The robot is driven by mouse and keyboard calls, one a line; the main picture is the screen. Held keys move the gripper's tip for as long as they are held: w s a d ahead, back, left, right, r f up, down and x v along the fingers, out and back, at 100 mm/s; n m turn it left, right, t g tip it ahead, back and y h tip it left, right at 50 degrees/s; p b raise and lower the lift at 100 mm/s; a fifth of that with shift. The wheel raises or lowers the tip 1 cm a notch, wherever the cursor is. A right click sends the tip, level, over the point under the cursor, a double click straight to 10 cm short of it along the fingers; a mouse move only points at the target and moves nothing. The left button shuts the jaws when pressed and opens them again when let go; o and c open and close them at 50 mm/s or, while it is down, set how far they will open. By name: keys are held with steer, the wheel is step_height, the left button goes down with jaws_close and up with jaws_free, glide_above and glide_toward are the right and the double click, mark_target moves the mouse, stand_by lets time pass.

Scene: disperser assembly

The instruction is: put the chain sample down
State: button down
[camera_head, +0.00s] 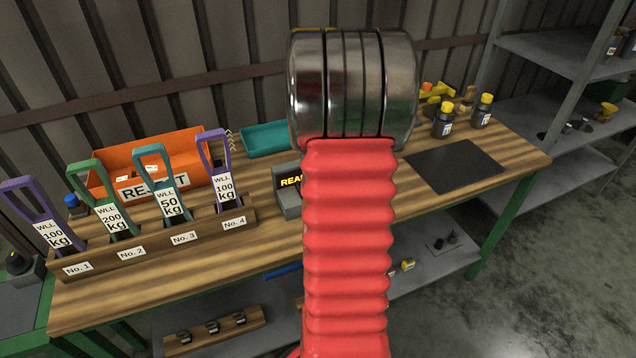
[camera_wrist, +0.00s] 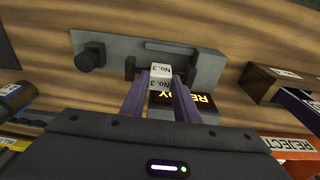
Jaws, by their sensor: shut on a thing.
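In the wrist view, my gripper (camera_wrist: 160,82) is shut on a small chain sample (camera_wrist: 160,70) with a white "No. 3" label, held between the two purple-grey fingers. The sample is over a grey fixture (camera_wrist: 210,62) with a round dark knob. Dark parts show on both sides of the sample. I cannot tell whether it touches the fixture. A "READY" display (camera_wrist: 195,102) lies just behind the fingers. In the head view my red arm hides the gripper and the sample; part of the display unit (camera_head: 288,190) shows left of the arm.
A wooden rack (camera_head: 160,238) holds several WLL tags. Behind it stand an orange REJECT box (camera_head: 150,155) and a teal tray (camera_head: 262,138). A dark mat (camera_head: 455,165) and yellow-capped bottles (camera_head: 443,124) are at right. A wooden board (camera_head: 240,325) with small parts lies below.

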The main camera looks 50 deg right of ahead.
steer(key=shift+f, duration=1.7)
steer(key=shift+f, duration=0.1)
steer(key=c, duration=1.4)
jaws_free()
steer(key=r, duration=0.4)
steer(key=s+r, duration=0.1)
steer(key=r, duration=0.7)
steer(key=shift+s+a, duration=0.15)
steer(key=shift+a, duration=0.25)
